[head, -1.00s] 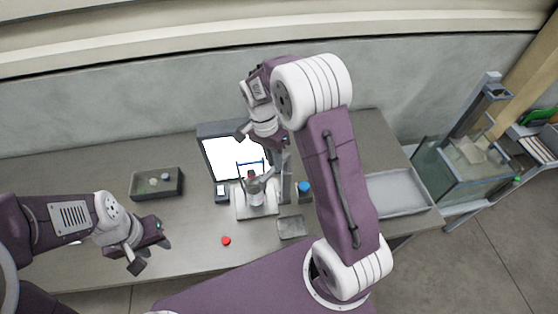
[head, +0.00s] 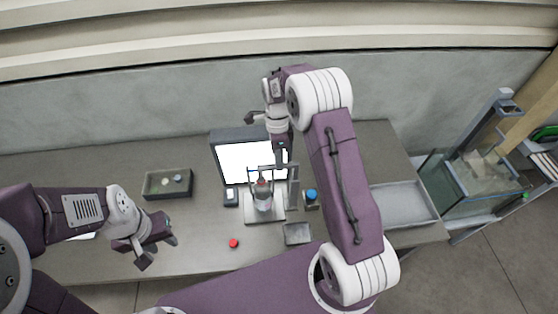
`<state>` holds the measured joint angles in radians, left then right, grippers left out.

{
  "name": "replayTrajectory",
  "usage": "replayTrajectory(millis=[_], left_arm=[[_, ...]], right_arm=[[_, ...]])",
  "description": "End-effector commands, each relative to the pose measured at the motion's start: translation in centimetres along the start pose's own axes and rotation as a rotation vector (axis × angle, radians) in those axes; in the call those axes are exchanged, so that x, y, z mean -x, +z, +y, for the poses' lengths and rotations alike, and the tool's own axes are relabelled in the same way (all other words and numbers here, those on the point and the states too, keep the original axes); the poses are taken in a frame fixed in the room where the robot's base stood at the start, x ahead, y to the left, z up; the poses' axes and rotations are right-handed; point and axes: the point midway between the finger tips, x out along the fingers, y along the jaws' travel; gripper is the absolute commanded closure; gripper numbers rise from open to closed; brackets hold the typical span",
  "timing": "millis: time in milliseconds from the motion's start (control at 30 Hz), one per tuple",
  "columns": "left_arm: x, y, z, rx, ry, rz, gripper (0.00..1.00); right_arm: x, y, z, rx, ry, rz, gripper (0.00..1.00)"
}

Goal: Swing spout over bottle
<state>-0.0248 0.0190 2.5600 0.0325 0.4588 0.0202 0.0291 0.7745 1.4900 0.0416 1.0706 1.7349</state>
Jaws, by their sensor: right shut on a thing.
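The bottle (head: 263,201), clear with a dark reddish top, stands upright on a pale base plate (head: 279,214) mid-table. A grey post (head: 293,190) rises just right of it. The spout (head: 272,167), a thin grey bar, reaches left from the post to above the bottle's top. My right gripper (head: 282,150) is above and behind the bottle, near the post, shut on the spout; its own fingers and wrist hide the grip point. My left gripper (head: 158,251) is open and empty over the table's front left.
A bright white panel (head: 240,158) stands behind the bottle. A dark box (head: 168,190) with small round things is at left. A red button (head: 234,243), a small grey tray (head: 297,234), a blue-capped jar (head: 311,198) and a large tray (head: 405,204) surround the base.

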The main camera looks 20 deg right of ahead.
Motion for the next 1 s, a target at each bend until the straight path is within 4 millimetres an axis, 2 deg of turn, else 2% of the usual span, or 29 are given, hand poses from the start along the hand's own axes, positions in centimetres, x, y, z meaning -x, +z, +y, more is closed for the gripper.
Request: replayTrajectory(millis=[600,633,700,1000], left_arm=[[0.19,-0.02,0.00,0.000,0.000,0.000,0.64],[0.19,-0.02,0.00,0.000,0.000,0.000,0.64],[0.19,-0.02,0.00,0.000,0.000,0.000,0.64],[0.08,-0.01,0.00,0.000,0.000,0.000,0.64]], right_arm=[[0.20,-0.03,-0.34,-0.037,-0.006,-0.008,1.00],[0.20,-0.03,-0.34,-0.037,-0.006,-0.008,0.80],[0.19,-0.03,-0.33,-0.036,-0.005,-0.008,0.64],[0.16,-0.02,-0.27,-0.034,-0.002,-0.007,0.64]])
